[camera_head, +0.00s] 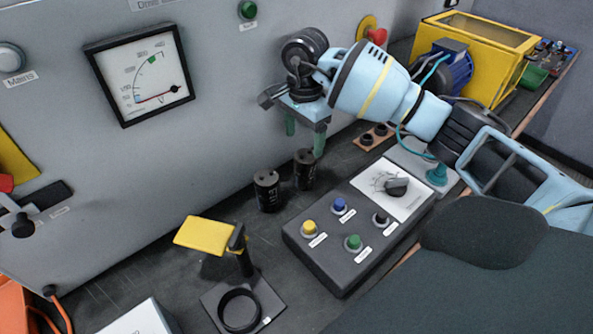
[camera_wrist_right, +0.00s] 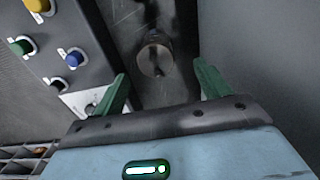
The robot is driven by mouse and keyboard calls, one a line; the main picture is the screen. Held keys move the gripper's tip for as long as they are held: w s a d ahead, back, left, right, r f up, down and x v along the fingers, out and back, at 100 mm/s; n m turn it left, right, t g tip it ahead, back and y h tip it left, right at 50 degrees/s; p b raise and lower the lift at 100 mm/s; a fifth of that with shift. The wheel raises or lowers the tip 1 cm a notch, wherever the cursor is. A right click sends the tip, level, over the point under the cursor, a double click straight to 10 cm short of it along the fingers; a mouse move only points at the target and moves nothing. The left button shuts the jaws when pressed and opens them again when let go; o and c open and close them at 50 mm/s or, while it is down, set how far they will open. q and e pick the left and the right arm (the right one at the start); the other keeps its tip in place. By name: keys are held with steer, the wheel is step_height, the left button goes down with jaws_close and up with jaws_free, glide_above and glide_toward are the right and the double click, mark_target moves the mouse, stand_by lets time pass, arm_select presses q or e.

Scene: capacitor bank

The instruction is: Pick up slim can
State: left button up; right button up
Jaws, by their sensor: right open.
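Two upright dark cans with pale markings stand on the dark bench behind the control box. The right-hand can (camera_head: 305,168) looks slightly slimmer than the left-hand can (camera_head: 267,191); I cannot tell surely which is the slim can. My right gripper (camera_head: 305,143) points down with its green fingers apart and empty, just above and behind the right-hand can. In the right wrist view, a round can top (camera_wrist_right: 155,58) shows ahead of the open fingers (camera_wrist_right: 162,88), roughly midway between them. Which can it is I cannot tell. My left gripper is out of view.
The control box (camera_head: 330,262) with coloured buttons and a dial stands close in front of the cans. A grey panel with a meter (camera_head: 139,74) rises behind. A black ring holder (camera_head: 211,302) and yellow plate (camera_head: 203,234) are front left. A yellow machine (camera_head: 477,62) stands back right.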

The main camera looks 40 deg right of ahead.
mark_target(306, 155)
steer(key=shift+s, duration=0.15)
steer(key=shift+s+f, duration=0.1)
steer(key=shift+f, duration=1.55)
steer(key=shift+s+f, duration=0.1)
steer(key=shift+f, duration=2)
steer(key=c, duration=1.3)
step_height(306, 155, up, 10)
steer(key=shift+r, duration=0.1)
